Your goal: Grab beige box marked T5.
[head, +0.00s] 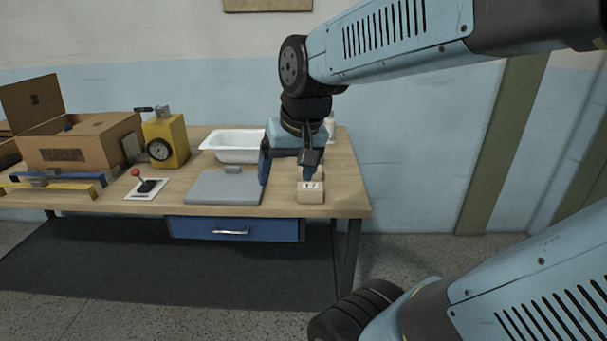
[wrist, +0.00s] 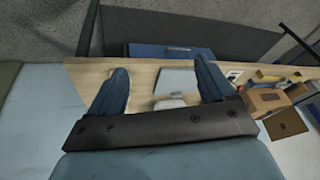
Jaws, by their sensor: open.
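A small beige box (head: 311,193) sits at the right front of the wooden table in the head view. It has a dark marking on its front that is too small to read surely. Another beige piece shows just behind it, partly covered by my finger. My gripper (head: 286,180) is open and points down over the table. Its right finger is just behind or above the beige box, and its left finger is beside the grey plate.
A grey plate (head: 222,188) with a small handle lies left of the box. A white tub (head: 228,155) stands behind it. Farther left are a yellow gauge block (head: 166,141), a red-knobbed switch (head: 146,186), a cardboard box (head: 75,147) and levels. The table's right edge is near.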

